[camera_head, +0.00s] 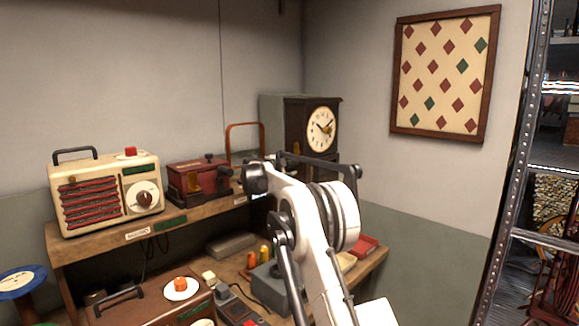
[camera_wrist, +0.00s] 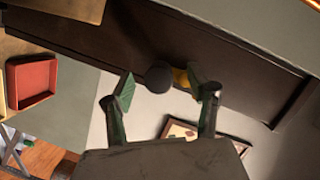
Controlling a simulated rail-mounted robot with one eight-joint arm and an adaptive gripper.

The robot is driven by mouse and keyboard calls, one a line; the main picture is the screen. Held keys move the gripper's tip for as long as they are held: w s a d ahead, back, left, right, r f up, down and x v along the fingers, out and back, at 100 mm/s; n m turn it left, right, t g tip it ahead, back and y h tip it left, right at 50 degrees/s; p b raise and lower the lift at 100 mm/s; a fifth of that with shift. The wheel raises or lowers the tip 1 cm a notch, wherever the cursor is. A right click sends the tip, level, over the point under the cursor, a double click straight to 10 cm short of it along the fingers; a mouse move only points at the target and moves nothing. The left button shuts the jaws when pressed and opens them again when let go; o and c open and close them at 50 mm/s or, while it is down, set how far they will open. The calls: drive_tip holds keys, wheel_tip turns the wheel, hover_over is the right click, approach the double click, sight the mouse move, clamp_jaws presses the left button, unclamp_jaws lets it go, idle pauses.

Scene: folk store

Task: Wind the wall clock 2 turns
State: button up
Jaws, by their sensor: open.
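The wall clock (camera_head: 296,124) has a dark wooden case and a cream dial (camera_head: 317,121), and stands at the back right of the shelf. A small orange-yellow piece (camera_head: 328,130), apparently the winding key, shows on the dial's right side. In the wrist view, the dark brown clock case (camera_wrist: 100,42) fills the upper part. My gripper (camera_wrist: 166,86) is open, with one finger on each side of a dark round knob (camera_wrist: 158,77). A yellow piece (camera_wrist: 182,77) shows just right of the knob, partly hidden by the right finger. I cannot tell whether the fingers touch either piece.
A cream radio (camera_head: 103,190) and a dark red device (camera_head: 198,178) sit left of the clock. A red tray (camera_head: 364,245) lies below right; it also shows in the wrist view (camera_wrist: 32,83). A framed diamond picture (camera_head: 443,73) hangs to the right. My arm crosses below the clock.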

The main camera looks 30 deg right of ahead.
drive_tip(key=b+v, duration=0.1)
drive_tip(key=v, duration=0.7)
idle(0.5)
drive_tip(key=shift+r, duration=0.1)
idle(0.4)
